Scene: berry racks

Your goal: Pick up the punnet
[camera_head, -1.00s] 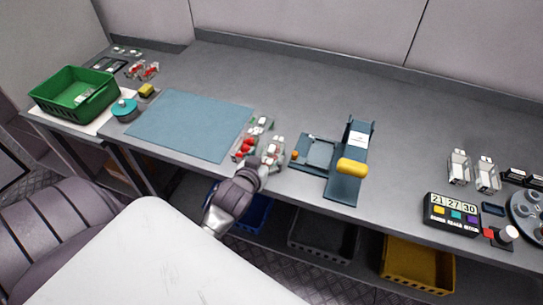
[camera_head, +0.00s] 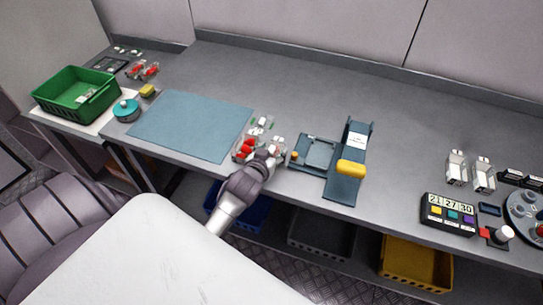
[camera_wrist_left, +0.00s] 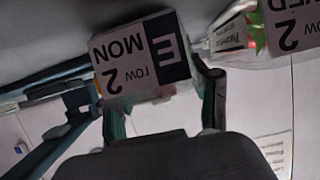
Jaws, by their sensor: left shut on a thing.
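My left gripper (camera_head: 270,155) is at the front edge of the worktop, beside the small clear punnets. In the left wrist view, the gripper (camera_wrist_left: 160,92) has one finger on each side of a clear punnet (camera_wrist_left: 142,56). It is shut on this punnet, which carries a white and black label reading "MON row 2 E". In the head view the held punnet (camera_head: 278,142) is partly hidden behind the gripper. Whether it is clear of the worktop cannot be told. My right gripper is not in view.
A punnet of red berries (camera_head: 246,149) stands close left of the gripper; a labelled neighbour (camera_wrist_left: 294,26) shows in the wrist view. A blue stand with a yellow handle (camera_head: 351,168) is to the right. A blue mat (camera_head: 190,124) lies bare at left, before a green crate (camera_head: 62,104).

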